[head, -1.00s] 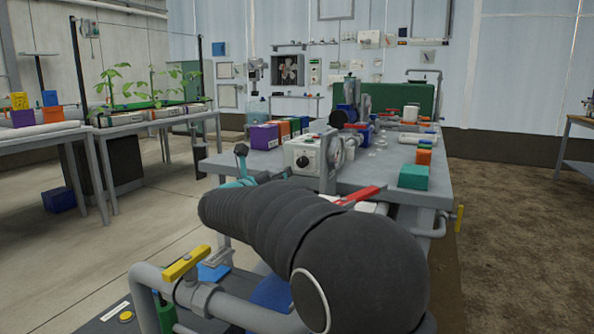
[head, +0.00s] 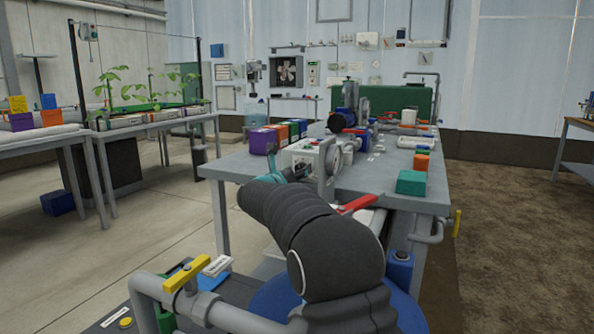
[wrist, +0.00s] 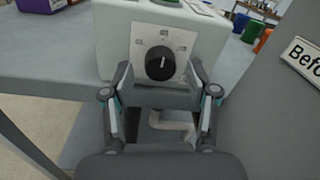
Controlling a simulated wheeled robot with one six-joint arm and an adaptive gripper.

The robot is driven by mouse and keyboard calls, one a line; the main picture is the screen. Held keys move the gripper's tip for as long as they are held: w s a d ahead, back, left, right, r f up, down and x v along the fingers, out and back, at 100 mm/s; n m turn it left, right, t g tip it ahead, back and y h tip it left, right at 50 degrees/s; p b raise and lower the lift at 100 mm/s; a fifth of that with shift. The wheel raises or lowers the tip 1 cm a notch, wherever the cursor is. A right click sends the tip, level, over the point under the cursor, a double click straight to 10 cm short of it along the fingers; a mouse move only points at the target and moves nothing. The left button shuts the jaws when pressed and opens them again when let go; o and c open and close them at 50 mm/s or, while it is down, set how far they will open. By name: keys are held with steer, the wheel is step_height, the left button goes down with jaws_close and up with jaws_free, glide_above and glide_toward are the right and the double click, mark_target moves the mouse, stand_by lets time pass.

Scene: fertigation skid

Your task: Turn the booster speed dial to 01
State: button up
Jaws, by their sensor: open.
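The booster speed dial (wrist: 160,63) is a round black knob with a white pointer line on a pale label plate, on the front of a white control box (wrist: 108,42). The pointer looks close to straight up; the label marks are too small to read. In the head view the box (head: 302,153) stands on the bench, its front partly hidden by my arm. My gripper (wrist: 160,85) is open and empty, its two fingertips just below and to either side of the dial, apart from each other. I cannot tell whether they touch the plate. My gripper's teal parts also show in the head view (head: 287,172).
A grey upright plate with a sign (wrist: 300,55) stands close on the right in the wrist view. A red lever (head: 358,204) and a teal box (head: 411,182) lie right of my arm. Coloured boxes (head: 264,140) stand behind the control box.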

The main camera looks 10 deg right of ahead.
steer(key=shift+w+d, duration=0.25)
steer(key=shift+w, duration=0.05)
jaws_close()
stand_by(0.3)
steer(key=n+p, duration=0.1)
steer(key=n, duration=0.5)
steer(key=shift+r+n+p, duration=0.15)
steer(key=shift+n+p, duration=0.2)
steer(key=shift+n, duration=0.05)
steer(key=n+p, duration=0.2)
steer(key=n, duration=0.3)
steer(key=shift+n, duration=0.3)
